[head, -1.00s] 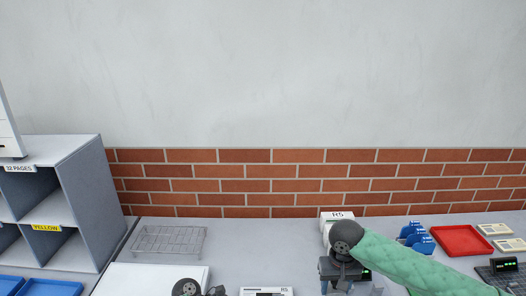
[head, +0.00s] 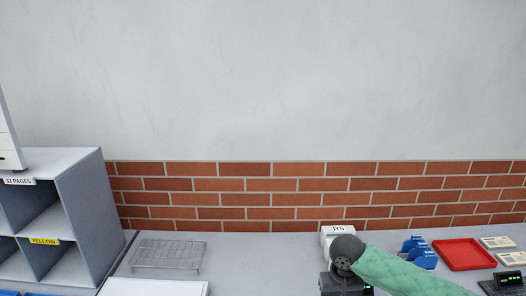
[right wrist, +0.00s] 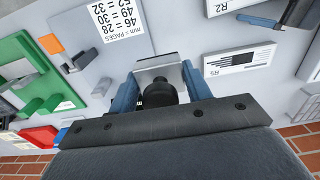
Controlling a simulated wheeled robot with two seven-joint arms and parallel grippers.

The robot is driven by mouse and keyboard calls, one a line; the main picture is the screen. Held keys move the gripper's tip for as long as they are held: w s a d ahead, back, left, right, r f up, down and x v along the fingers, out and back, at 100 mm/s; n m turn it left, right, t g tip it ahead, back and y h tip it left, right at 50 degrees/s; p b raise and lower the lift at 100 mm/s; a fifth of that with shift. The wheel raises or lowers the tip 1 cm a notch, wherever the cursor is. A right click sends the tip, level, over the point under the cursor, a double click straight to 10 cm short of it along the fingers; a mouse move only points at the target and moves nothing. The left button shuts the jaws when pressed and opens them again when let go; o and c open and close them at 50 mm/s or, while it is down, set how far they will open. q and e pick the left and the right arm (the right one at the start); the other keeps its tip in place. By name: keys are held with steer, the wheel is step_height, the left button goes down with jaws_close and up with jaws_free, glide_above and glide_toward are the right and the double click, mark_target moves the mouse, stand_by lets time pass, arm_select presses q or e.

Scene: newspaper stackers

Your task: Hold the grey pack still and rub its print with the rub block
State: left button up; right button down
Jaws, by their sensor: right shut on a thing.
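My right gripper (right wrist: 160,88) has its blue fingers shut on a block with a black knob and a pale, flat plate (right wrist: 158,66), which looks like the rub block. In the head view my right arm comes in from the right and its gripper (head: 340,290) is at the bottom edge, mostly cut off. A light grey pack (right wrist: 240,60) marked R5, with black printed lines, lies right of the held block in the right wrist view, apart from it. I cannot tell from the head view where this pack lies. My left gripper is not in view.
Blue pieces (head: 416,250), a red tray (head: 464,254) and white packs (head: 497,242) are to the right. A wire rack (head: 167,254) and grey shelves (head: 85,215) are to the left.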

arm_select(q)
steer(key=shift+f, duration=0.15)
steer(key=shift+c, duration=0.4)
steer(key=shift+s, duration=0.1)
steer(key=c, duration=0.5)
arm_select(e)
steer(key=shift+a, duration=0.1)
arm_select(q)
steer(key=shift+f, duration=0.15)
arm_select(e)
steer(key=s+a+f, duration=0.3)
steer(key=a+f, duration=0.1)
steer(key=a, duration=0.6)
steer(key=s+a+f+n, duration=0.1)
steer(key=s+a+f, duration=0.2)
steer(key=a, duration=0.7)
steer(key=shift+a+f, duration=0.35)
steer(key=shift+f, duration=0.25)
